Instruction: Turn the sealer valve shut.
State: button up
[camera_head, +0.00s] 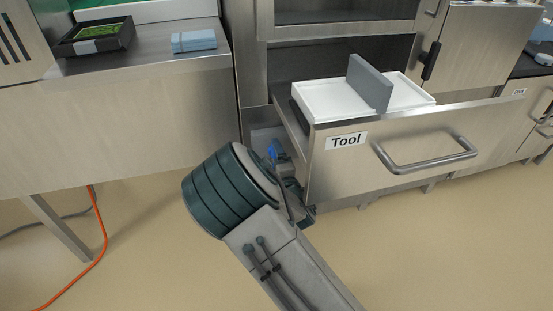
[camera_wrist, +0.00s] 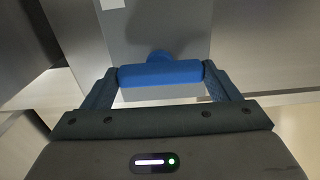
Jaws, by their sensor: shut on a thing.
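The sealer valve has a blue bar handle (camera_wrist: 160,74) on a short blue stem, set against a grey panel (camera_wrist: 150,35) in the wrist view. My gripper (camera_wrist: 160,76) has one finger at each end of the blue handle and is shut on it. The handle lies crosswise, nearly level in the wrist view. In the head view a small part of the blue handle (camera_head: 274,150) shows beside the cabinet. My arm's wrist hides most of the valve and the fingers there.
An open drawer (camera_head: 415,160) labelled Tool juts out right of my arm, holding a white tray (camera_head: 325,103) with a grey plate (camera_head: 370,83). On the steel counter (camera_head: 140,66) at the left are a black tray (camera_head: 93,36) and a light blue box (camera_head: 194,41). An orange cable (camera_head: 101,240) lies on the floor.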

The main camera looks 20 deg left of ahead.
jog(key=o, duration=0.9)
jog(key=shift+s, duration=0.1)
jog(key=p+v, duration=0.2)
jog(key=v, duration=1.1)
jog(key=shift+s+p, duration=0.3)
jog(key=shift+s, duration=0.05)
jog(key=shift+d, duration=0.1)
